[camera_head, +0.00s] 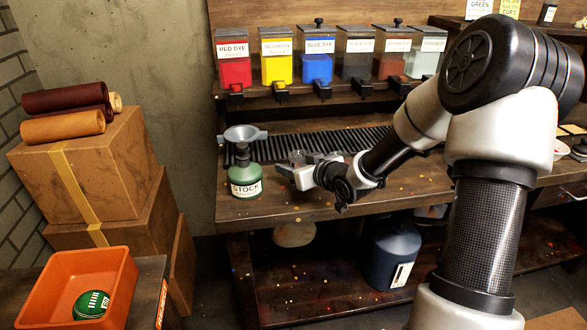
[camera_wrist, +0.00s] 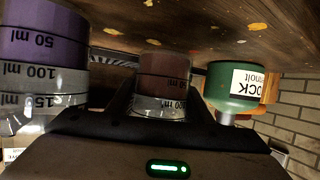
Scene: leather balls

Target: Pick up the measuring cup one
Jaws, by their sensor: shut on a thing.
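My gripper (camera_head: 287,170) is low over the workbench, just right of the green STOCK bottle. In the wrist view, which looks upside down, my gripper (camera_wrist: 164,90) is shut on a clear measuring cup (camera_wrist: 165,68) with reddish-brown contents and ml marks. The cup sits between the two dark fingers. A second, larger-looking measuring cup (camera_wrist: 45,75), with purple contents and marks of 50 and 100 ml, stands close on the left of the wrist view. In the head view the held cup is mostly hidden by my gripper. I cannot tell whether it touches the bench.
A black ribbed grate (camera_head: 325,142) runs behind. Several dye dispensers, including the red one (camera_head: 234,72), line the shelf above. An orange bin (camera_head: 110,275) holds a green ball.

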